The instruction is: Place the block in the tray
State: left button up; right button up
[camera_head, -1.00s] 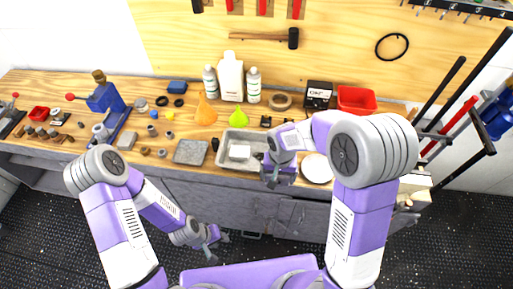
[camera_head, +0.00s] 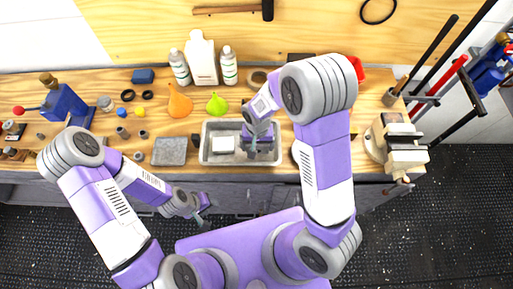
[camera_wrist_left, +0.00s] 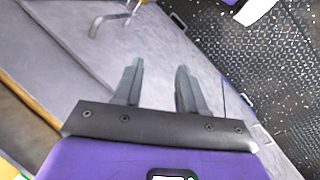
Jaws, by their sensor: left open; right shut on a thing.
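The grey metal tray (camera_head: 228,127) lies on the wooden bench near its front edge. A white block-like thing (camera_head: 222,145) lies in its left part. My right gripper (camera_head: 254,153) points down over the right part of the tray, to the right of the white thing and apart from it. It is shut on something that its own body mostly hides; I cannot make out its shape. My left gripper (camera_head: 201,224) is low in front of the bench, below the top. In the left wrist view its two fingers (camera_wrist_left: 160,68) are apart with nothing between them.
A flat grey slab (camera_head: 169,151) lies left of the tray. A green funnel (camera_head: 217,104), an orange funnel (camera_head: 179,103) and white bottles (camera_head: 202,63) stand behind. A vise (camera_head: 398,142) is at the bench's right end. Grey cabinet fronts lie below the bench.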

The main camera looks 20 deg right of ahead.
notch_tip(320, 180, down, 2)
jog(key=shift+f, duration=0.65)
jog(key=shift+f+b, duration=0.15)
jog(key=shift+b, duration=0.2)
jog(key=o, duration=1.1)
